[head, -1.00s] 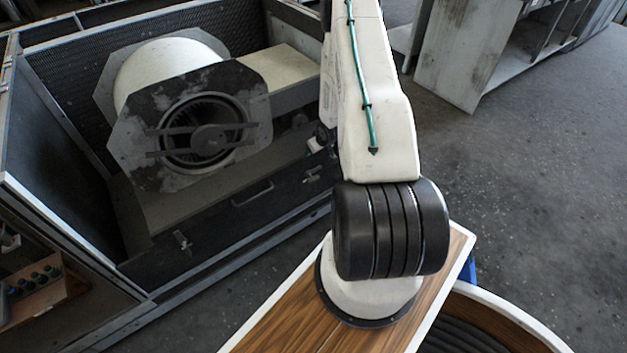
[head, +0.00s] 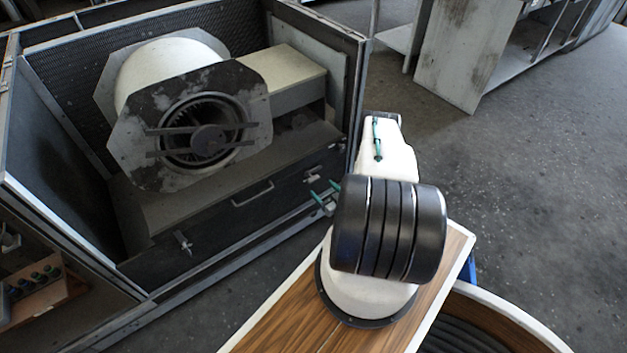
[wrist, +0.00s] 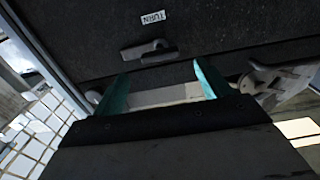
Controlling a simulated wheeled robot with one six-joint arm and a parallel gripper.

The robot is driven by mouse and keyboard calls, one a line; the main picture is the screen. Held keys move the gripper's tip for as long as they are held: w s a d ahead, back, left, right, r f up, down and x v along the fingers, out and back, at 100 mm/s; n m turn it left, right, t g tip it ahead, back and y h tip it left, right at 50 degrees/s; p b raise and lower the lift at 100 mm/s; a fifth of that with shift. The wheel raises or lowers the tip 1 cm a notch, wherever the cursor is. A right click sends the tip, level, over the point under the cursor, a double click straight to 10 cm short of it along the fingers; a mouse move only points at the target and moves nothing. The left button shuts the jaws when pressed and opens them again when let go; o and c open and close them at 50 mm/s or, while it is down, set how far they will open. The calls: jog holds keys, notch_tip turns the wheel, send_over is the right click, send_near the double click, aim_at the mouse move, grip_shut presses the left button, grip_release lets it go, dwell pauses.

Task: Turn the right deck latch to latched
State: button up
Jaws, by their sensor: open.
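The right deck latch (wrist: 147,50) is a small grey lever on the dark deck panel, lying nearly level in the wrist view, with a white TURN label (wrist: 153,17) beside it. The latch also shows small in the head view (head: 312,178), near the right end of the panel. My gripper (wrist: 160,84) is open, its two teal fingers apart and nothing between them. The fingertips point toward the panel, just short of the latch in the picture; I see no contact. In the head view my gripper (head: 323,191) is just below the latch.
The dark deck panel (head: 220,208) carries a bar handle (head: 252,193) and a left latch (head: 183,242). The blower (head: 205,130) stands behind it in the housing. A grey metal piece (wrist: 280,82) is close to the right finger in the wrist view.

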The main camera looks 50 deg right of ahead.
aim_at(315, 180)
jog(key=x, duration=0.7)
jog(key=shift+w, duration=0.2)
jog(key=c, duration=1.4)
